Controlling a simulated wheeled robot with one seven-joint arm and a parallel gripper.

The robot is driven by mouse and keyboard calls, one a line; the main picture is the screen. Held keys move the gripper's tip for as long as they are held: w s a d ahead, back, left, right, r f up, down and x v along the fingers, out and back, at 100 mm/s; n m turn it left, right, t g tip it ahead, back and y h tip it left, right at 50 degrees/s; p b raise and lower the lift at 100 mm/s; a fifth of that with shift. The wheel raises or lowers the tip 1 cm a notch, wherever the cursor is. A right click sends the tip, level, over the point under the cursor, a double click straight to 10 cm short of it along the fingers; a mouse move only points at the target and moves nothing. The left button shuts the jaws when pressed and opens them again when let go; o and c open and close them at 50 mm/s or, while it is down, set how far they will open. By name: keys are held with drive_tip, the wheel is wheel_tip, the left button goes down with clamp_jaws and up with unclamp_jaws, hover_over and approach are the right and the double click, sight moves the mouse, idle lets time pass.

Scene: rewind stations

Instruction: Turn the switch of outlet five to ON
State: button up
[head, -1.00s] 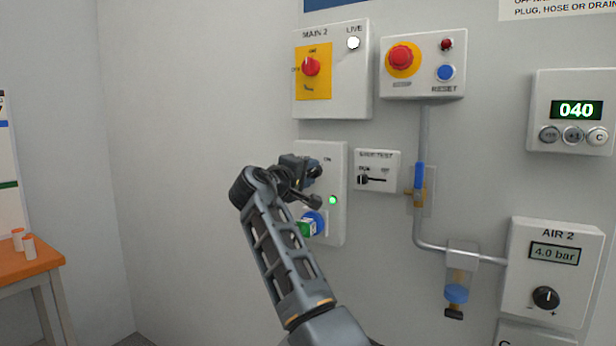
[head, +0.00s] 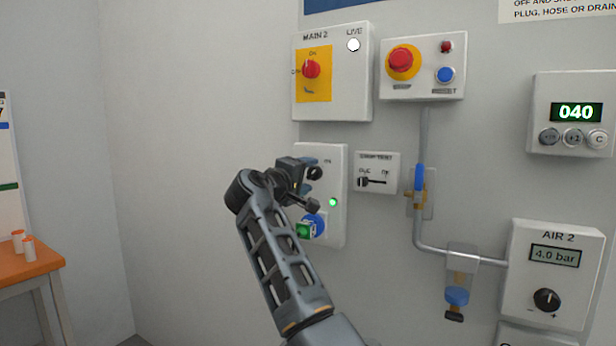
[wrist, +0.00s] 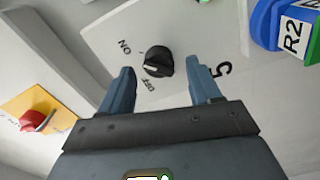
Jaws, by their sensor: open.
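The outlet five panel (head: 335,225) is a white box on the wall, with a green lamp lit. In the wrist view its black rotary switch (wrist: 158,60) sits between the printed ON and OFF marks and a large 5. A pale pointer mark shows on the knob's left side; I cannot tell exactly which label it points at. My gripper (wrist: 160,78) is open, its two blue-grey fingers apart below the knob in the picture, one to each side and not closed on it. In the head view my gripper (head: 308,188) is in front of the panel and hides much of it.
A blue plug marked R2 (wrist: 292,25) is close to the gripper's right. The MAIN 2 box with its red switch (head: 311,69) is above. A small test box (head: 377,172) and a blue-handled valve (head: 419,177) are to the right.

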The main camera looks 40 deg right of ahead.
drive_tip(key=v, duration=0.6)
drive_tip(key=shift+a, duration=0.35)
drive_tip(key=shift+s, duration=0.1)
drive_tip(key=shift+f, duration=0.15)
